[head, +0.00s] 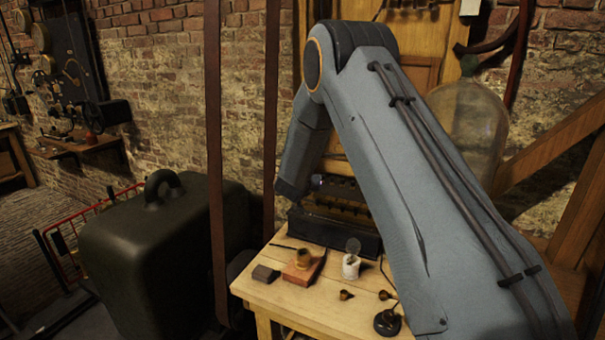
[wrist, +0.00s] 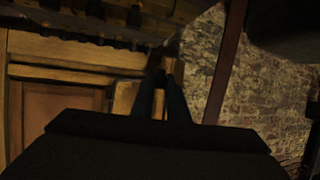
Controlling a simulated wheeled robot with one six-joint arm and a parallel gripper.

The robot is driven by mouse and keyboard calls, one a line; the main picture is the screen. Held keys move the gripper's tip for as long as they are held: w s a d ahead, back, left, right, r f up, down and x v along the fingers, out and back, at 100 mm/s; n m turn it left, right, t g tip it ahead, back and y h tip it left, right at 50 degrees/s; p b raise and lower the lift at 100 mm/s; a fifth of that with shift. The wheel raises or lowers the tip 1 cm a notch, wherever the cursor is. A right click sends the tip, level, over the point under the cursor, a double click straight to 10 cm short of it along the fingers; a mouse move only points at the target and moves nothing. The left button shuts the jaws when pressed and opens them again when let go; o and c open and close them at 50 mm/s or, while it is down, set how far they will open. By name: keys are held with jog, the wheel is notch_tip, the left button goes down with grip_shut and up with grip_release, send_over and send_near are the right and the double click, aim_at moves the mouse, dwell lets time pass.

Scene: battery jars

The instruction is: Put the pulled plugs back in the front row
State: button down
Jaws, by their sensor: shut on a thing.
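In the wrist view, the two dark fingers of my gripper (wrist: 160,92) are close together, shut on a small dark thing (wrist: 156,64) at their tips. It is too dim to make out its shape well; it may be a plug. In the head view my arm hides the fingers. A long dark battery case (head: 335,236) stands at the back of the wooden table, with a row of dark shapes behind it, partly hidden by my arm. Two small brown pieces, like plugs, lie on the table front: one at the left (head: 346,295) and one at the right (head: 385,295).
On the table (head: 300,312) are a dark block (head: 265,274), a reddish block (head: 303,270) with a brown cup-like piece on it, a white pot (head: 351,267) and a black round-based object (head: 387,323). A big dark green case (head: 150,250) stands left. A large glass vessel (head: 468,125) is behind my arm.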

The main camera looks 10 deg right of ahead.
jog(key=shift+w+f, duration=0.1)
jog(key=shift+f, duration=0.05)
jog(key=shift+f+b, duration=1.5)
jog(key=shift+f, duration=0.8)
jog(key=shift+f+b, duration=0.65)
jog(key=shift+f, duration=0.6)
jog(key=shift+s, duration=0.2)
jog(key=c, duration=1.6)
grip_release()
jog(key=shift+c, duration=0.2)
jog(key=shift+a, duration=0.1)
